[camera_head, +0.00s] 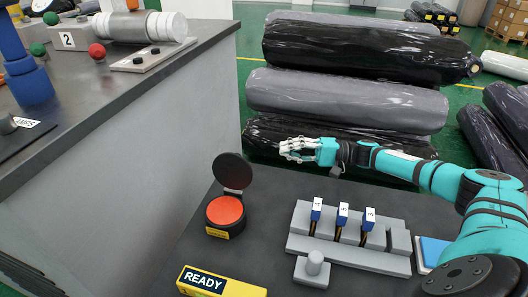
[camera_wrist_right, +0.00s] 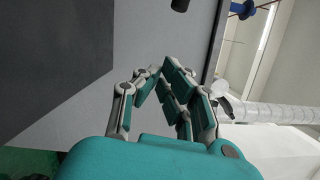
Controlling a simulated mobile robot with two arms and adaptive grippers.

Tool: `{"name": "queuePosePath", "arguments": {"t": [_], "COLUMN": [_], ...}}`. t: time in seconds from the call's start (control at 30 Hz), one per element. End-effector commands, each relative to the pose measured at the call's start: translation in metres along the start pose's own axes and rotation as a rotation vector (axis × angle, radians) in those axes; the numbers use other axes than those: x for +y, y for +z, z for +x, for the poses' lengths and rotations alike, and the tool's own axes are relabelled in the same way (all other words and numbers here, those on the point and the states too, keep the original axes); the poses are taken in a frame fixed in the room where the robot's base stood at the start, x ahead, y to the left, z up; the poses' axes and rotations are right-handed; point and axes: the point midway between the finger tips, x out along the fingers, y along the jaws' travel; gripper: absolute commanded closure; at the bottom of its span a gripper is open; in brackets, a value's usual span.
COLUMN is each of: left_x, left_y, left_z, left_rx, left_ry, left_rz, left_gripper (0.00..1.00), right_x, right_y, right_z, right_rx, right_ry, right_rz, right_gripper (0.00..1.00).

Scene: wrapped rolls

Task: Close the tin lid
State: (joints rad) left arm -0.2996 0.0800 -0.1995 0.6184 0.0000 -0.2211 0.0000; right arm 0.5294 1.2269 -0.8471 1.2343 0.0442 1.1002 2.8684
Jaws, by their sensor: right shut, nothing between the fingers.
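The tin (camera_head: 225,217) is a round black container with a red top face inside, on the dark table near its left edge. Its black round lid (camera_head: 232,171) stands raised, hinged at the back of the tin. My right gripper (camera_head: 288,150) reaches in from the right, behind and to the right of the lid, apart from it. Its fingers are closed together and empty; they also show in the right wrist view (camera_wrist_right: 160,76). The tin cannot be made out in the wrist view. My left gripper is not in view.
On the same table are a grey rack (camera_head: 350,252) with several blue-topped pieces, a grey knobbed block (camera_head: 313,268) and a yellow READY sign (camera_head: 219,282). Wrapped rolls (camera_head: 345,97) are stacked behind. A higher grey counter (camera_head: 130,80) stands at left.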

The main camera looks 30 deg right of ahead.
Motion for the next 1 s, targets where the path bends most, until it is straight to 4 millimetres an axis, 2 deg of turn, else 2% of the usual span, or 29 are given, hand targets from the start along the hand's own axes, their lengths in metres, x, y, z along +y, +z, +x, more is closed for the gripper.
{"name": "queuePosePath", "arguments": {"t": [0.17, 0.5, 0.6, 0.73, 1.0], "left_x": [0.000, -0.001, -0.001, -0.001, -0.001], "left_y": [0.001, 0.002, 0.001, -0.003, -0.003], "left_z": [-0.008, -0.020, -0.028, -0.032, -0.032], "left_rx": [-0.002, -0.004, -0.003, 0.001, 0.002], "left_ry": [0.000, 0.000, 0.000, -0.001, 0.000], "left_rz": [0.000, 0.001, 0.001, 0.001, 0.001], "left_gripper": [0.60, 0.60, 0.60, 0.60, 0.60], "right_x": [-0.004, -0.004, -0.002, -0.002, 0.000], "right_y": [0.002, 0.002, 0.020, 0.033, 0.040], "right_z": [0.029, 0.100, 0.100, 0.103, 0.105], "right_rx": [-0.005, -0.004, -0.003, -0.001, 0.001], "right_ry": [-0.005, -0.004, 0.002, 0.001, 0.000], "right_rz": [-0.001, -0.001, 0.003, 0.003, 0.000], "right_gripper": [1.00, 1.00, 1.00, 1.00, 1.00]}}
